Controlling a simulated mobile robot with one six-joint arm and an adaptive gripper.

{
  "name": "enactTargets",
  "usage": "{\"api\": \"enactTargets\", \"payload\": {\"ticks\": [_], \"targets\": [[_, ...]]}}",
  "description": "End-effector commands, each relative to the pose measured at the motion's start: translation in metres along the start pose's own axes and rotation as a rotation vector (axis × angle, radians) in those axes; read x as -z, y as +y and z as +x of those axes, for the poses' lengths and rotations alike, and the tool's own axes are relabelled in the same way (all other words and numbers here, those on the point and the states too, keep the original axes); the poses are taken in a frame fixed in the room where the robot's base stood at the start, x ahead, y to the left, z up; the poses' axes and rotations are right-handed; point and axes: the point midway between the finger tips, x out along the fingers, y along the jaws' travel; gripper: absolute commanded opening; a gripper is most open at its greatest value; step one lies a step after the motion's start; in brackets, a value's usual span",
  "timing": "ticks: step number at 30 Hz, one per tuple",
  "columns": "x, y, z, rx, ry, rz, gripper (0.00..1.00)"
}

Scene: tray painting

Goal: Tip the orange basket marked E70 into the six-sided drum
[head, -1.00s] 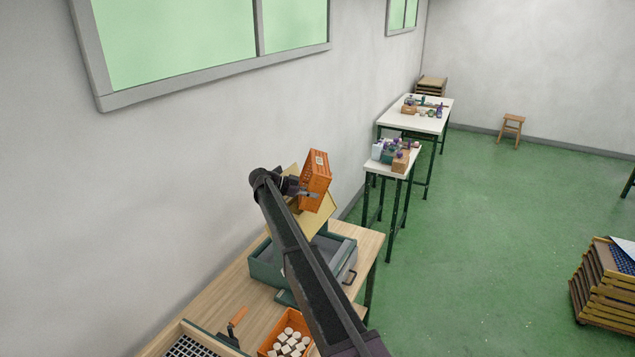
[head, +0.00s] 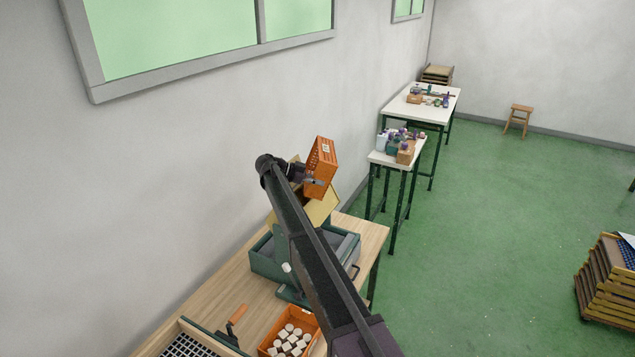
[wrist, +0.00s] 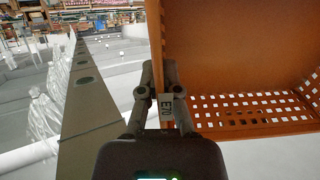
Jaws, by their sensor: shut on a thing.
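The orange basket (head: 322,160) is held up and steeply tilted above the green machine on the wooden bench. My gripper (head: 311,181) is shut on its wall; the wrist view shows the fingers (wrist: 163,95) around the wall at the E70 label (wrist: 167,112). The part of the basket's inside (wrist: 220,60) that shows is bare, with a perforated side; the rest is out of frame. A yellow panelled body (head: 322,208), seemingly the drum, is just below the basket, partly hidden by my arm. Its opening and contents cannot be seen.
A green tray-like machine base (head: 266,262) sits under the yellow body. A second orange basket (head: 290,337) with several pale pieces stands at the bench's near end, beside an orange-handled tool (head: 238,314). The wall is close on the left. White tables stand beyond.

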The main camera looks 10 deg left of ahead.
Motion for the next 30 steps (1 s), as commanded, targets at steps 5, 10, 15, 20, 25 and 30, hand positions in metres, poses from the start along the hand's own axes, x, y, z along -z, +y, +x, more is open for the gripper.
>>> {"api": "enactTargets", "payload": {"ticks": [5,10,15,20,25,30], "targets": [[0.001,0.000,-0.001,0.001,-0.012,0.000,0.00],[0.003,0.000,0.001,0.002,-0.050,0.000,0.00],[0.005,0.001,0.003,0.001,-0.119,0.001,0.00],[0.006,0.001,0.007,0.000,-0.206,0.003,0.00],[0.007,0.001,0.012,0.001,-0.307,0.004,0.00],[0.010,0.001,0.013,0.001,-0.392,0.006,0.00]]}}
